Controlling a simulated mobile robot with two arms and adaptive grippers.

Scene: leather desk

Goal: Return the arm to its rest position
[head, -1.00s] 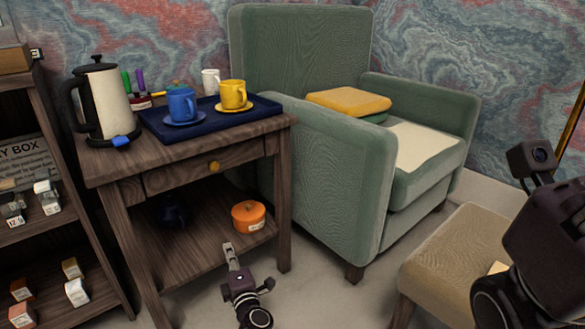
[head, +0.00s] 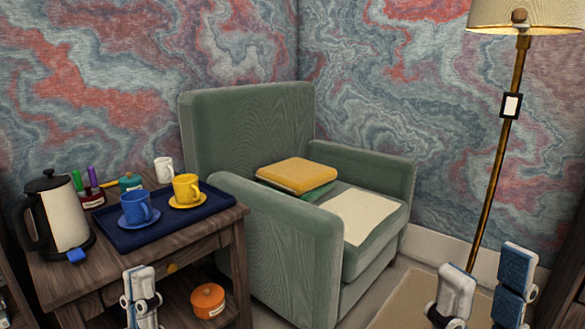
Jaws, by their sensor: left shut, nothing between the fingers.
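My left gripper (head: 141,280) is low in the head view, in front of the side table's drawer, with its fingers together and nothing between them. My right gripper (head: 484,277) is at the lower right, in front of the floor and the lamp's foot area. Its two fingers stand well apart and nothing shows between them. The rest of both arms is cut off by the bottom edge.
A wooden side table (head: 205,246) holds a kettle (head: 66,222), a blue tray (head: 115,243), a blue cup (head: 137,208) and a yellow cup (head: 186,188). An orange pot (head: 208,301) sits on its lower shelf. A green armchair (head: 270,250) and floor lamp (head: 495,180) stand behind.

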